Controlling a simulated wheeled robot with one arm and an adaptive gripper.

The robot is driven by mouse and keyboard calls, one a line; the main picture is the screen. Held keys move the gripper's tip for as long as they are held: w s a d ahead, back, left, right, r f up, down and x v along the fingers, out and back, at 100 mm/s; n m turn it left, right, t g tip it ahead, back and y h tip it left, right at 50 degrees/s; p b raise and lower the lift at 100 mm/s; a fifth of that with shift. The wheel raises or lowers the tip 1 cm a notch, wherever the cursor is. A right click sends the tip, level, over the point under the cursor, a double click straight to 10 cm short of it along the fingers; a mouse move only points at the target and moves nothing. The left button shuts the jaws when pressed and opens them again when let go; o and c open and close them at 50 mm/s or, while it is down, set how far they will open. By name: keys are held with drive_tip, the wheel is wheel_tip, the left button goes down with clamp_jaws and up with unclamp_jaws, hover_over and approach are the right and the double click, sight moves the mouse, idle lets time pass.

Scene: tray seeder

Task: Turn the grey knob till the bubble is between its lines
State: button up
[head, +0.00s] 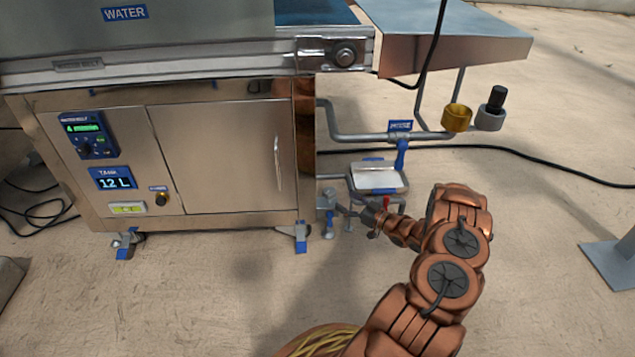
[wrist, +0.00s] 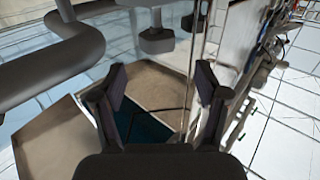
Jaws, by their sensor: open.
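A bubble level (head: 127,208), a small yellow-green vial in a pale frame, sits low on the left of the machine's front. The bubble's place between its lines is too small to tell. A small grey knob-like piece (head: 328,193) stands low by the machine's right front corner; I cannot be sure it is the grey knob. My gripper (head: 347,209) is just right of this piece, low beside the machine, and looks apart from it. In the wrist view my gripper (wrist: 160,105) has its two dark fingers wide apart with nothing held between them.
A white tray (head: 377,179) and pipe (head: 350,137) are just behind my gripper. A blue-handled valve (head: 401,155) stands above. Blue-tipped feet (head: 300,238) support the machine. Dark pipes (wrist: 50,65) fill the wrist view's upper left. The floor in front is clear.

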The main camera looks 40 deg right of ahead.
sight(335, 195)
drive_tip(key=w, duration=0.2)
drive_tip(key=w+b, duration=0.1)
drive_tip(key=w, duration=0.1)
drive_tip(key=w+b, duration=0.1)
drive_tip(key=w, duration=0.1)
drive_tip(key=shift+a+f, duration=0.15)
drive_tip(key=shift+a, duration=0.2)
drive_tip(key=shift+w+a+b, duration=0.15)
drive_tip(key=shift+w+b, duration=0.3)
drive_tip(key=shift+w, duration=0.5)
drive_tip(key=c, duration=1.2)
drive_tip(key=shift+r, duration=0.2)
drive_tip(key=shift+a+r+h+p, duration=0.1)
drive_tip(key=shift+h+p, duration=0.2)
drive_tip(key=shift+p, duration=0.25)
